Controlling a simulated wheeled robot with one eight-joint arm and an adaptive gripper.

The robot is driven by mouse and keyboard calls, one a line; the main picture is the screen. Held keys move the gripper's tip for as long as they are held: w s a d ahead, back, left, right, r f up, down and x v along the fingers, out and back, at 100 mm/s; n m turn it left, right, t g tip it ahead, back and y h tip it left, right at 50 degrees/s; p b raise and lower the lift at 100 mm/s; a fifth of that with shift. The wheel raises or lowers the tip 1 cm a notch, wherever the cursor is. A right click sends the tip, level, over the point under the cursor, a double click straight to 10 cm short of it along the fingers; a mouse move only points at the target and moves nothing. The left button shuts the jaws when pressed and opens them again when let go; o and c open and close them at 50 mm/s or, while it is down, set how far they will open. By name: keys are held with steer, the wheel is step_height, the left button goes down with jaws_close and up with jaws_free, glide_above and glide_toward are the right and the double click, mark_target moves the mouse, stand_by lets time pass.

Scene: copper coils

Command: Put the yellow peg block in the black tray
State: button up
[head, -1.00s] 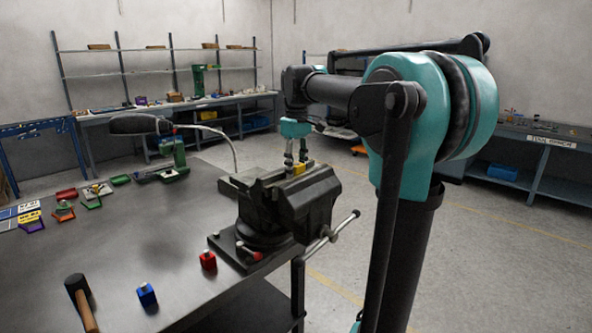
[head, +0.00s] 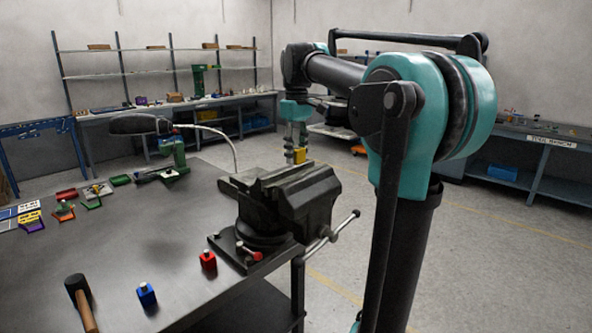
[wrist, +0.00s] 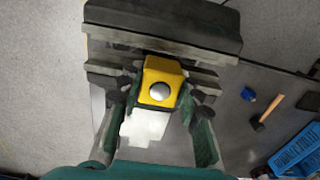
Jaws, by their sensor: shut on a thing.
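The yellow peg block (head: 299,156) is held in the air just above the vise. My gripper (head: 296,148) is shut on it and points down. In the wrist view the yellow block (wrist: 160,70) sits between the two fingers, with its round silver peg facing the camera. The vise (wrist: 165,30) lies below and behind it in that view. I cannot make out a black tray for certain in either view; a dark shape is cut off at the right edge of the wrist view.
The vise (head: 285,195) stands at the table's right corner, its handle sticking out. A red block (head: 208,260), a blue block (head: 147,294) and a hammer (head: 82,297) lie near the front. Several coloured pieces sit at the far left. A blue crate (wrist: 297,150) shows in the wrist view.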

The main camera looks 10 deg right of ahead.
mark_target(297, 147)
steer(key=shift+r, duration=0.1)
stand_by(0.3)
steer(key=shift+r, duration=1.4)
